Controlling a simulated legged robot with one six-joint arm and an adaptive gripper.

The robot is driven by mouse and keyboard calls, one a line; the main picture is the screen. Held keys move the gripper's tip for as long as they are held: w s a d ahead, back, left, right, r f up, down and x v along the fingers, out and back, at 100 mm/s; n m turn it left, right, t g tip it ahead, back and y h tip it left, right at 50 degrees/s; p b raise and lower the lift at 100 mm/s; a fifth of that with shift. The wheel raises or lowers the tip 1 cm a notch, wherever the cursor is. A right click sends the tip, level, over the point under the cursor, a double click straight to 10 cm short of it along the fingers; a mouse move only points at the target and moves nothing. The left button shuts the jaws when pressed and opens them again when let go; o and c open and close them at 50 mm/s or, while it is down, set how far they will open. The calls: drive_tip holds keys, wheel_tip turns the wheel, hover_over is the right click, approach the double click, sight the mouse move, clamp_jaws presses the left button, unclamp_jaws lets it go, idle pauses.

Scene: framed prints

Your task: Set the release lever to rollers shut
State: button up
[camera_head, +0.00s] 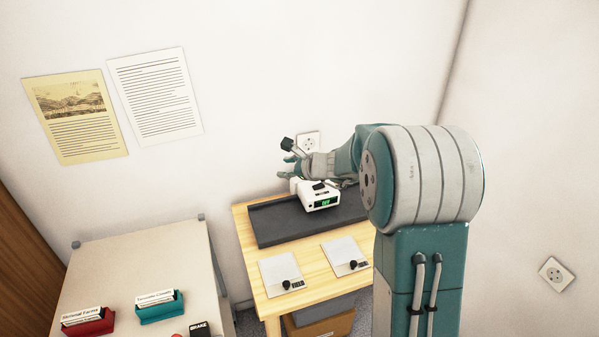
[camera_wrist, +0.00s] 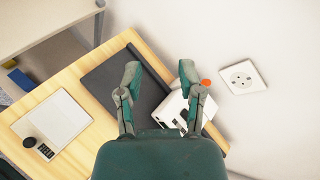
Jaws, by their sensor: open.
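A white machine (camera_head: 318,196) with a green lit display stands on a dark tray on the wooden table. In the wrist view the machine (camera_wrist: 172,110) is partly hidden behind my right finger and gripper body. A small orange-red tip (camera_wrist: 206,83) shows just beside my right finger; it may be the release lever's end, but I cannot tell its setting. My gripper (camera_wrist: 160,75) is open and empty, its fingers apart over the dark tray and the machine's edge. In the head view my gripper (camera_head: 289,168) is above and behind the machine, seen from the side.
The dark tray (camera_head: 272,226) lies on the wooden table (camera_head: 248,262). Two pale plates with black knobs (camera_head: 279,270) (camera_head: 341,251) lie in front. A wall socket (camera_wrist: 242,77) is close by. A light desk (camera_head: 120,262) with red (camera_head: 90,324) and teal (camera_head: 160,309) holders stands left.

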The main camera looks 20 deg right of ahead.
drive_tip(key=w+d+f+m+h, duration=0.1)
drive_tip(key=w+d+f+m, duration=0.1)
drive_tip(key=d+f+m, duration=0.1)
drive_tip(key=w+d+f+m+t+h, duration=0.1)
drive_tip(key=w+d+f+m, duration=0.2)
drive_tip(key=d+f, duration=0.1)
drive_tip(key=w+d+f+m+t+h, duration=0.1)
drive_tip(key=w+d+f+m, duration=0.1)
drive_tip(key=d+f+m, duration=0.2)
drive_tip(key=shift+w+d+f+h, duration=0.15)
drive_tip(key=shift+d+f+h, duration=0.1)
drive_tip(key=shift+f+h, duration=0.15)
drive_tip(key=x, duration=1)
drive_tip(key=shift+w+a, duration=0.1)
drive_tip(key=shift+w, duration=0.25)
drive_tip(key=shift+c, duration=0.3)
clamp_jaws()
